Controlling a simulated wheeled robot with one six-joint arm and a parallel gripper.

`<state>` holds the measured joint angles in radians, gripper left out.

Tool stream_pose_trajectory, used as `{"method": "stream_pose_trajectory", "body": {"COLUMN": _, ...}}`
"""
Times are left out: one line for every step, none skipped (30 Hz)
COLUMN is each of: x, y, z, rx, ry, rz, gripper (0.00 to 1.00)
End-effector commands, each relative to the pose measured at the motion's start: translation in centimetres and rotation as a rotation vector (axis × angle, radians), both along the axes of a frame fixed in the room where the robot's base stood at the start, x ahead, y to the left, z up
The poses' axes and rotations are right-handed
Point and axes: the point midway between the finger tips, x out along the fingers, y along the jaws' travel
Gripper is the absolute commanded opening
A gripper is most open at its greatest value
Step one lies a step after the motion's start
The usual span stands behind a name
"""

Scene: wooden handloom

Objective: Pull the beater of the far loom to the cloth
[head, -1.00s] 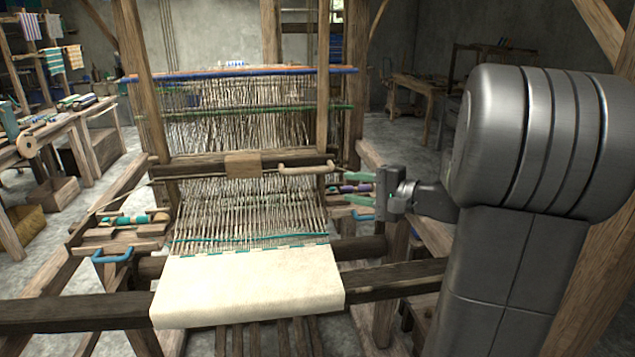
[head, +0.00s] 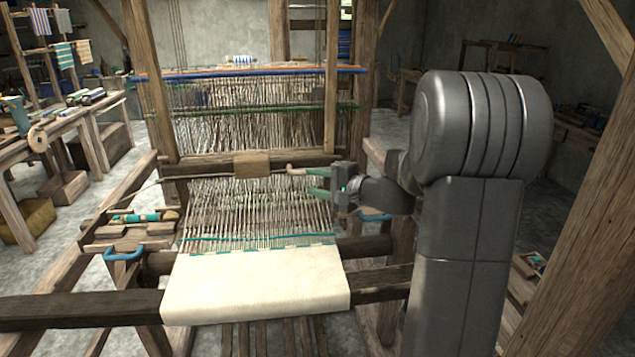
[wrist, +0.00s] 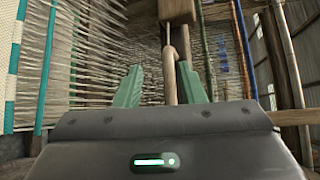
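The beater (head: 205,166) is a dark wooden bar across the loom with a lighter block (head: 252,163) at its middle. It stands back from the cream cloth (head: 255,285), with bare warp threads between. A pale wooden handle (head: 297,171) projects right from the block. My gripper (head: 311,182) is at the handle's right end, its green fingers pointing left. In the wrist view, the fingers of my gripper (wrist: 160,70) are apart and the handle (wrist: 170,80) runs between them, nearer the right finger. I cannot tell whether that finger touches it.
A wooden upright (head: 332,80) rises just behind my gripper. A shuttle with teal thread (head: 135,217) lies at the loom's left, above a blue handle (head: 123,254). A dark front beam (head: 80,308) crosses below the cloth. A workbench (head: 75,120) stands at the far left.

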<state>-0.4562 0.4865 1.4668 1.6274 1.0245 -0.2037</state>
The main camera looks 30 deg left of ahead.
Motion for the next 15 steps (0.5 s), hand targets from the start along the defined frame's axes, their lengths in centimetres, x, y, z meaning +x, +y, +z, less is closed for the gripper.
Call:
{"method": "stream_pose_trajectory", "body": {"x": 0.01, "y": -0.01, "z": 0.0, "rx": 0.0, "ry": 0.0, "rz": 0.0, "gripper": 0.36}}
{"method": "stream_pose_trajectory", "body": {"x": 0.01, "y": -0.02, "z": -0.01, "rx": 0.0, "ry": 0.0, "rz": 0.0, "gripper": 0.36}}
{"method": "stream_pose_trajectory", "body": {"x": 0.01, "y": -0.02, "z": 0.0, "rx": 0.0, "ry": 0.0, "rz": 0.0, "gripper": 0.28}}
{"method": "stream_pose_trajectory", "body": {"x": 0.01, "y": -0.02, "z": 0.0, "rx": 0.0, "ry": 0.0, "rz": 0.0, "gripper": 0.22}}
{"method": "stream_pose_trajectory", "body": {"x": 0.01, "y": -0.03, "z": 0.0, "rx": 0.0, "ry": 0.0, "rz": 0.0, "gripper": 0.16}}
{"method": "stream_pose_trajectory", "body": {"x": 0.01, "y": -0.03, "z": 0.0, "rx": 0.0, "ry": 0.0, "rz": 0.0, "gripper": 0.09}}
{"method": "stream_pose_trajectory", "body": {"x": 0.01, "y": -0.03, "z": 0.0, "rx": 0.0, "ry": 0.0, "rz": 0.0, "gripper": 0.03}}
{"method": "stream_pose_trajectory", "body": {"x": 0.01, "y": -0.03, "z": 0.0, "rx": 0.0, "ry": 0.0, "rz": 0.0, "gripper": 0.0}}
{"method": "stream_pose_trajectory", "body": {"x": 0.01, "y": -0.03, "z": 0.0, "rx": 0.0, "ry": 0.0, "rz": 0.0, "gripper": 0.0}}
{"method": "stream_pose_trajectory", "body": {"x": 0.01, "y": -0.04, "z": 0.0, "rx": 0.0, "ry": 0.0, "rz": 0.0, "gripper": 0.0}}
{"method": "stream_pose_trajectory", "body": {"x": 0.01, "y": -0.04, "z": 0.0, "rx": 0.0, "ry": 0.0, "rz": 0.0, "gripper": 0.0}}
{"method": "stream_pose_trajectory", "body": {"x": 0.01, "y": -0.04, "z": 0.0, "rx": 0.0, "ry": 0.0, "rz": 0.0, "gripper": 0.0}}
{"method": "stream_pose_trajectory", "body": {"x": 0.01, "y": -0.04, "z": 0.0, "rx": 0.0, "ry": 0.0, "rz": 0.0, "gripper": 0.0}}
{"method": "stream_pose_trajectory", "body": {"x": 0.01, "y": -0.04, "z": 0.0, "rx": 0.0, "ry": 0.0, "rz": 0.0, "gripper": 0.0}}
{"method": "stream_pose_trajectory", "body": {"x": 0.01, "y": -0.04, "z": 0.0, "rx": 0.0, "ry": 0.0, "rz": 0.0, "gripper": 0.0}}
